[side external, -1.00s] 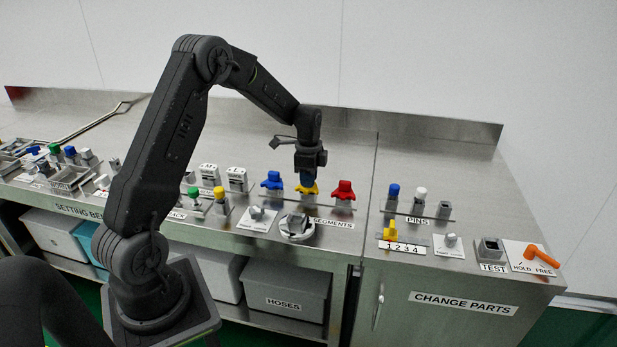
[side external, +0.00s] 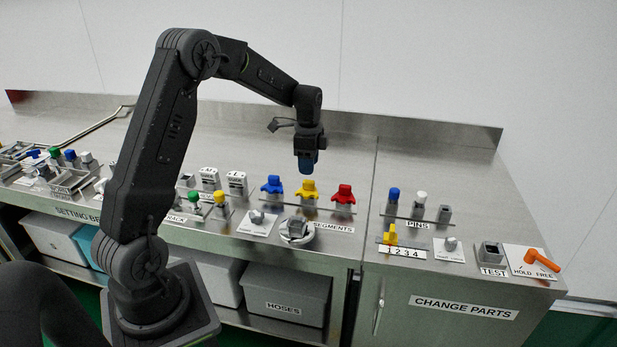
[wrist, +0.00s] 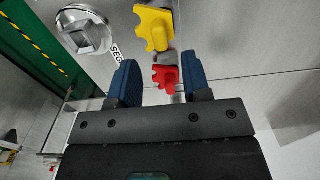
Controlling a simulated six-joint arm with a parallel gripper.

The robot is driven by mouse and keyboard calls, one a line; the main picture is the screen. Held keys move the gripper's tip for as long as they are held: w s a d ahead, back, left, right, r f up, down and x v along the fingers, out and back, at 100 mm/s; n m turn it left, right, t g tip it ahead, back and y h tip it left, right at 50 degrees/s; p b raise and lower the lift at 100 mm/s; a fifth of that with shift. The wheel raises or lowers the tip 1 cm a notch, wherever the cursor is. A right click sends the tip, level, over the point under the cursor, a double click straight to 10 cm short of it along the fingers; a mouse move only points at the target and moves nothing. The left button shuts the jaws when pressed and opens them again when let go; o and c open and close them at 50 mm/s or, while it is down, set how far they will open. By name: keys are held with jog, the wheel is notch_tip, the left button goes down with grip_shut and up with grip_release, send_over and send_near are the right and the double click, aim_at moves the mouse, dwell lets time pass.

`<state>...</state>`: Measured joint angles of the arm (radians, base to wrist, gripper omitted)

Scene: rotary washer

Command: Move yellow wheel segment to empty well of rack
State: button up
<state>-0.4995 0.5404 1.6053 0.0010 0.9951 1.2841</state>
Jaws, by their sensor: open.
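The yellow wheel segment (side external: 309,187) stands on the segments rack (side external: 324,209), between a blue segment (side external: 272,184) on the left and a red segment (side external: 343,191) on the right. My gripper (side external: 306,169) is open and empty above and behind the yellow segment, apart from it. In the wrist view the open fingers (wrist: 160,85) frame the red segment (wrist: 166,77) from a distance. The yellow segment (wrist: 153,27) is beyond them near the top edge. The blue segment is outside that view. I cannot make out an empty well in the rack.
In front of the rack is a round fixture with a grey block (side external: 297,230), which also shows in the wrist view (wrist: 86,34). The pins rack (side external: 419,219), a test block (side external: 491,252) and an orange lever (side external: 541,260) are to the right. The bench behind the segments is clear.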

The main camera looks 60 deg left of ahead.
aim_at(309, 180)
jog(key=s+d+r+n+t, duration=0.1)
jog(key=s+d+r+n, duration=0.1)
jog(key=s+d+r, duration=0.35)
jog(key=s+d+r+n+t, duration=0.1)
jog(key=s+d+r+n, duration=0.15)
jog(key=d+r, duration=0.6)
jog(key=s+d+n+t, duration=0.1)
jog(key=s+d+n, duration=0.1)
jog(key=s+d, duration=0.2)
jog(key=s+d+n+t, duration=0.2)
jog(key=s+d, duration=0.3)
jog(key=s, duration=0.6)
jog(key=shift+s+d+f+t, duration=0.15)
jog(key=shift+s+f+t, duration=0.1)
jog(key=shift+f+t, duration=0.05)
